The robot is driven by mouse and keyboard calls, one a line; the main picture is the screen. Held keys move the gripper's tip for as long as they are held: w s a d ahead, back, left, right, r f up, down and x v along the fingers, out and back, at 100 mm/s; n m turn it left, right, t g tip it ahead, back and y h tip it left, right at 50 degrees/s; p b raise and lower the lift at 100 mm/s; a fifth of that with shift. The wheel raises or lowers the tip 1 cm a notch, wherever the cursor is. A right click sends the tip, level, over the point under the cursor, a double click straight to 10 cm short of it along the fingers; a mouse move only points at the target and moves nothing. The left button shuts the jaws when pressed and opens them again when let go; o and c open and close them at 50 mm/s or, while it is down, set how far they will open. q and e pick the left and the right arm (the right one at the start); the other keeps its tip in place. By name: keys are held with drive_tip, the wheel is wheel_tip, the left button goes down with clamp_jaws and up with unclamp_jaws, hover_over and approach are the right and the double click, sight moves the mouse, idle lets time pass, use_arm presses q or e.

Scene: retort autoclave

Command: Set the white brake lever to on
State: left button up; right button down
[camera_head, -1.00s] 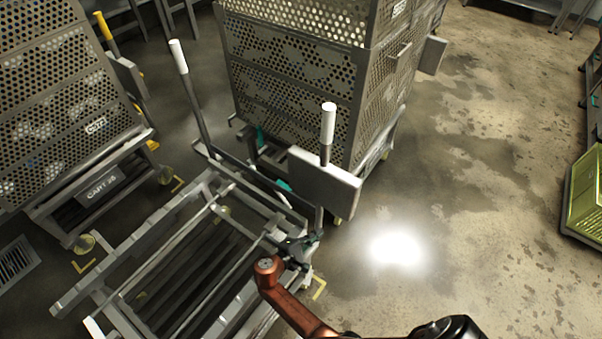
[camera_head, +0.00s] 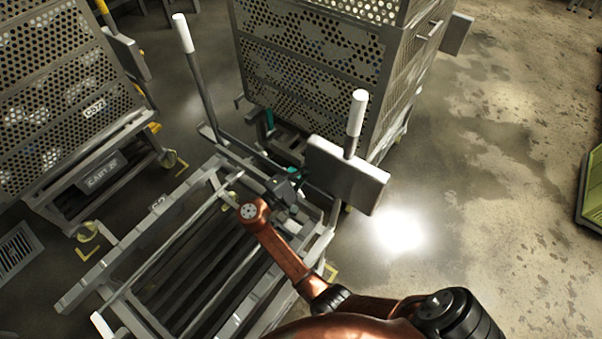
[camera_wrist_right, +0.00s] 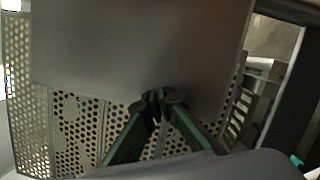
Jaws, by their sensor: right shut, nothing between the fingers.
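Two posts with white grips rise from the cart frame. One white-gripped lever (camera_head: 356,114) stands at the right, behind a grey plate (camera_head: 346,174). The other white-gripped lever (camera_head: 184,34) leans at the far left corner. I cannot tell from the pictures which is the brake lever. My right gripper (camera_head: 298,180) is just left of the grey plate, below the right white grip and apart from it. In the right wrist view its green fingers (camera_wrist_right: 162,101) are shut and empty, in front of the grey plate (camera_wrist_right: 140,50). My left gripper is out of view.
The open cart frame (camera_head: 125,252) with rails lies beneath my right arm. A perforated basket (camera_head: 310,75) stands just behind it, and another loaded cart (camera_head: 60,105) stands at the left. A green crate (camera_head: 592,190) is at the right edge.

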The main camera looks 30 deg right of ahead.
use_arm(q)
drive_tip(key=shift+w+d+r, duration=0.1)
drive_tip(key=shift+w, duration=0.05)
use_arm(e)
drive_tip(key=shift+s+d+r, duration=0.3)
drive_tip(key=shift+s, duration=0.25)
drive_tip(key=shift+s+d+r, duration=0.3)
drive_tip(key=shift+s+d, duration=0.05)
drive_tip(key=shift+s, duration=0.15)
drive_tip(key=shift+s+d+r, duration=0.3)
drive_tip(key=shift+s, duration=0.25)
drive_tip(key=shift+s+d+r, duration=0.1)
